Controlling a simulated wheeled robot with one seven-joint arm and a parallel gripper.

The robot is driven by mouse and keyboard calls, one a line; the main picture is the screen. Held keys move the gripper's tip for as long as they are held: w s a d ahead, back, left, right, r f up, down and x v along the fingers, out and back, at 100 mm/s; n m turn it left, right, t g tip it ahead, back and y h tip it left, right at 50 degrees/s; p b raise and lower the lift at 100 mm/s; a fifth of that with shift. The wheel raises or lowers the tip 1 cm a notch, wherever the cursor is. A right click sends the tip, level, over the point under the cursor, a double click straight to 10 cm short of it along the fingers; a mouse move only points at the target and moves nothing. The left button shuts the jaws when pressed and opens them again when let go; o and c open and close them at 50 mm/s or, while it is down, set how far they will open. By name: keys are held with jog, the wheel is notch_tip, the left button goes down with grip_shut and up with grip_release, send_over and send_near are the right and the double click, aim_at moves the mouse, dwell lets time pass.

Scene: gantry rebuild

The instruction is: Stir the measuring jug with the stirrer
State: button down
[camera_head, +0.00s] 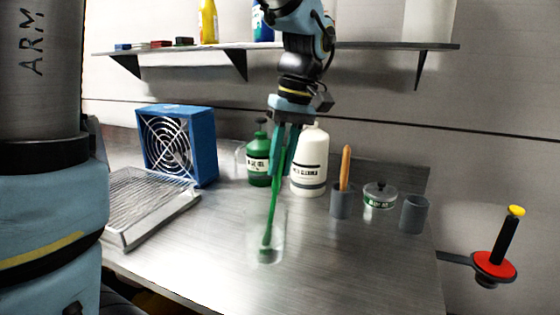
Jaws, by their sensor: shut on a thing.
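My gripper (285,150) is shut on the green stirrer (274,206), which hangs down from the fingers and leans slightly to the left. The clear measuring jug (280,246) stands on the metal bench (345,265) below my gripper. It is see-through and its outline is faint. The stirrer's wider lower end appears within the jug's outline, close to its base. I cannot tell whether it touches the bottom.
Behind are a green bottle (258,166) and a white bottle (310,165). Right are a grey cup with a wooden handle (345,170), a lidded jar (380,196) and another grey cup (414,214). Left are a blue fan (178,146) and a wire-topped tray (150,205). The front bench is clear.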

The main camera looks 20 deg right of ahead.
jog(key=p+v, duration=0.9)
jog(key=v, duration=0.2)
jog(key=shift+w+r+p, duration=0.2)
jog(key=shift+w+p, duration=0.2)
jog(key=shift+w, duration=0.3)
jog(key=shift+a, duration=0.1)
dwell(0.5)
jog(key=p+v, duration=0.2)
jog(key=a+p+v, duration=0.1)
jog(key=p+v, duration=0.1)
jog(key=shift+w+d+r, duration=0.1)
jog(key=shift+r, duration=0.35)
dwell(1.0)
